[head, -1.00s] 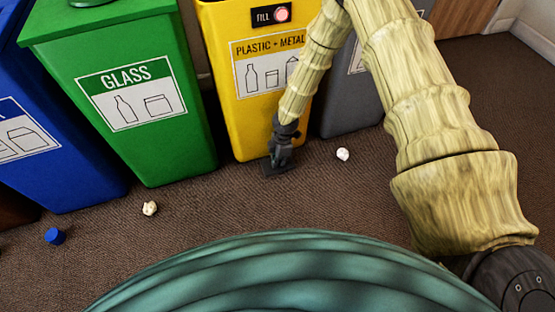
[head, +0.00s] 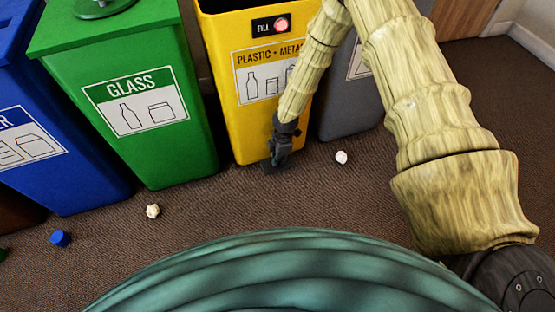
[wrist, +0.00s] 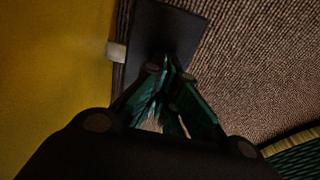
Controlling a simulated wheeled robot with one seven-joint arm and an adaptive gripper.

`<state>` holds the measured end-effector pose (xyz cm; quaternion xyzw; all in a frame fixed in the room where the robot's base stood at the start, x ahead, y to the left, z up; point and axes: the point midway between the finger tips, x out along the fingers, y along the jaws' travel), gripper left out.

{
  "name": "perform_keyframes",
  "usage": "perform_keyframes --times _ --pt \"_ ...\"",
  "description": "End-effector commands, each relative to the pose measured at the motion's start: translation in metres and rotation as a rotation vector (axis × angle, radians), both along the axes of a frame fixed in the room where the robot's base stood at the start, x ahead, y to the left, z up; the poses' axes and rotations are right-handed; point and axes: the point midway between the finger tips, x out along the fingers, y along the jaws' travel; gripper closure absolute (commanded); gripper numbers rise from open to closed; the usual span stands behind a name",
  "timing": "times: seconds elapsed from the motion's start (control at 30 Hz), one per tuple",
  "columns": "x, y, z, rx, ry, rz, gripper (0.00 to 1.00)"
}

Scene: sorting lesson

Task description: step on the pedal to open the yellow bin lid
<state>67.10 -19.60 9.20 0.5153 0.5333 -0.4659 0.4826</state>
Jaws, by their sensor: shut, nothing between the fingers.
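The yellow bin (head: 230,110), labelled plastic and metal, stands in the upper middle of the head view. A dark opening shows inside its top edge; its lid is out of view. The dark pedal (head: 268,168) sits low at the bin's front. In the wrist view the pedal (wrist: 162,28) is a flat black plate beside the yellow wall (wrist: 50,60). My gripper (head: 275,163) points down with its fingers shut and empty. Its fingertips (wrist: 168,66) are over the pedal and appear to touch it.
A green glass bin (head: 150,150) and a blue bin (head: 60,185) stand left, and a grey bin (head: 345,115) right. A white crumpled piece (head: 341,157), a cream one (head: 153,211) and a blue object (head: 60,238) lie on the brown carpet.

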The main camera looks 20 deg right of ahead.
Motion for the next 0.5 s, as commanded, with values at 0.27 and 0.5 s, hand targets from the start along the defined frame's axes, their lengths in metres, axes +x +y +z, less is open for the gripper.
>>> perform_keyframes --times 0.27,0.5 --pt "0.000 0.000 0.030 0.000 0.000 0.000 1.00" --pt "-0.001 0.000 0.051 0.000 0.001 -0.001 1.00"
